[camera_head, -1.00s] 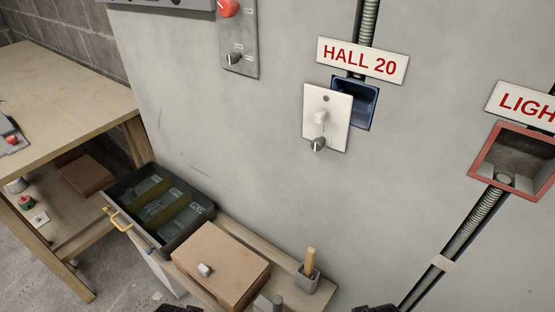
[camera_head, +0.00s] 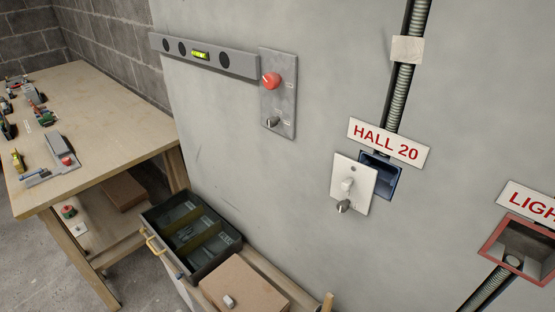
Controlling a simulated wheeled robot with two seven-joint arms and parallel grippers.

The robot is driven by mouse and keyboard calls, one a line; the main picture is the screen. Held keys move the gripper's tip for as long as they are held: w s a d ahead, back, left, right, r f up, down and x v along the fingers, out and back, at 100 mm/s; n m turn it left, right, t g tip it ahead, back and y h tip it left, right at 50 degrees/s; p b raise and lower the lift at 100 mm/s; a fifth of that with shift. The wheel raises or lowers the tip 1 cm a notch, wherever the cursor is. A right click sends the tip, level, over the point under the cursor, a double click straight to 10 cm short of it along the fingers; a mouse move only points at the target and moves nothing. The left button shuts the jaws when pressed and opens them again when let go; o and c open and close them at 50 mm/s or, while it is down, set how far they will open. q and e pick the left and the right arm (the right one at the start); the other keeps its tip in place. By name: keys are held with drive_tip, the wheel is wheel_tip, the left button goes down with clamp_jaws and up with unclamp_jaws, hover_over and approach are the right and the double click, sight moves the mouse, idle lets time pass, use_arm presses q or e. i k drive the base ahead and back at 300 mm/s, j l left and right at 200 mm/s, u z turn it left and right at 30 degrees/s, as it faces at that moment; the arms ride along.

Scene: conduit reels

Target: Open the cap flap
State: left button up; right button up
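I cannot tell for sure which part is the cap flap. A white plate (camera_head: 353,184) with a pale raised knob and a grey turn knob (camera_head: 343,206) is on the wall, partly covering a blue wall box (camera_head: 383,177) under the "HALL 20" sign (camera_head: 389,143). A grey plate (camera_head: 278,93) with a red round knob (camera_head: 271,80) and a small grey knob (camera_head: 272,121) is higher up to the left. A red-rimmed wall box (camera_head: 520,249) stands open at the right. Neither of my grippers shows.
A spirit level (camera_head: 205,55) is on the wall at the upper left. A conduit (camera_head: 402,90) runs up from the blue box. A dark open tray (camera_head: 192,235) and a brown box (camera_head: 243,289) are below. A wooden workbench (camera_head: 90,120) with several small items stands left.

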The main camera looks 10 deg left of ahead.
sight(235, 287)
drive_tip(key=j+z, duration=0.15)
drive_tip(key=z, duration=0.15)
drive_tip(key=j+z, duration=0.1)
drive_tip(key=z, duration=0.25)
drive_tip(key=k+j+z, duration=0.1)
drive_tip(key=j, duration=0.3)
drive_tip(key=j+z, duration=0.1)
drive_tip(key=j, duration=0.3)
drive_tip(key=k+j, duration=0.2)
drive_tip(key=j, duration=0.2)
drive_tip(key=k+j+z, duration=0.15)
drive_tip(key=j, duration=0.25)
drive_tip(key=j+z, duration=0.1)
drive_tip(key=j, duration=0.3)
drive_tip(key=k+j+z, duration=0.1)
drive_tip(key=j, duration=0.3)
drive_tip(key=k, duration=0.1)
